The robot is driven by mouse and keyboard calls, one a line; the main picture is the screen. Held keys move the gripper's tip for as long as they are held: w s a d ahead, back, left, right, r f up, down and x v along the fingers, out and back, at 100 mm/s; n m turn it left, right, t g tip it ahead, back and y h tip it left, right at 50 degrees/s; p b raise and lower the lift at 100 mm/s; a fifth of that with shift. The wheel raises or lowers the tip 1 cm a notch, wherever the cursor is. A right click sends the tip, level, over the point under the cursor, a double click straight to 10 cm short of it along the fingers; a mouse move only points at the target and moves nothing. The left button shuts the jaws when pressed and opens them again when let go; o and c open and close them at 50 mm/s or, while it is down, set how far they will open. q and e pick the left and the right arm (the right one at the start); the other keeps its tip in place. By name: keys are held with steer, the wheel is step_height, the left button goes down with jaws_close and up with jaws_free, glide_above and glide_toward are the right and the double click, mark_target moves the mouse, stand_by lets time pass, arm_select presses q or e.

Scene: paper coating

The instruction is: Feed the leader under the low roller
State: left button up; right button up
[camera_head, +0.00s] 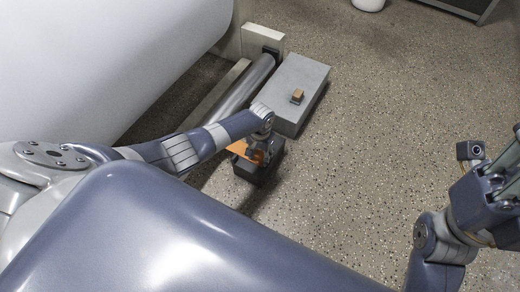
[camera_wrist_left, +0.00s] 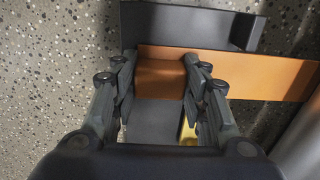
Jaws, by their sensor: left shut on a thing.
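The orange leader (camera_head: 238,148) is a flat strip beside the near end of the low roller (camera_head: 243,86), a silver cylinder close to the floor. In the left wrist view the leader (camera_wrist_left: 265,75) runs rightward from my fingers toward a grey cylindrical surface (camera_wrist_left: 303,140) at the edge. My left gripper (camera_head: 257,154) is shut on the leader's orange end block, with one finger on each side (camera_wrist_left: 160,80). A dark holder (camera_head: 262,170) is below and around the gripper. My right gripper (camera_head: 490,190) is partly in view at the right edge; its fingertips are not clear.
A large white roll (camera_head: 130,60) fills the upper left. A grey slab (camera_head: 298,76) beside the low roller carries a small brown block (camera_head: 297,96). A pale end post (camera_head: 262,40) stands at the roller's far end. Speckled floor (camera_head: 400,120) is clear on the right.

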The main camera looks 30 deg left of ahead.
arm_select(q)
steer(key=o, duration=1.2)
steer(key=shift+r, duration=0.1)
step_height(320, 180, up, 12)
steer(key=shift+f, duration=0.1)
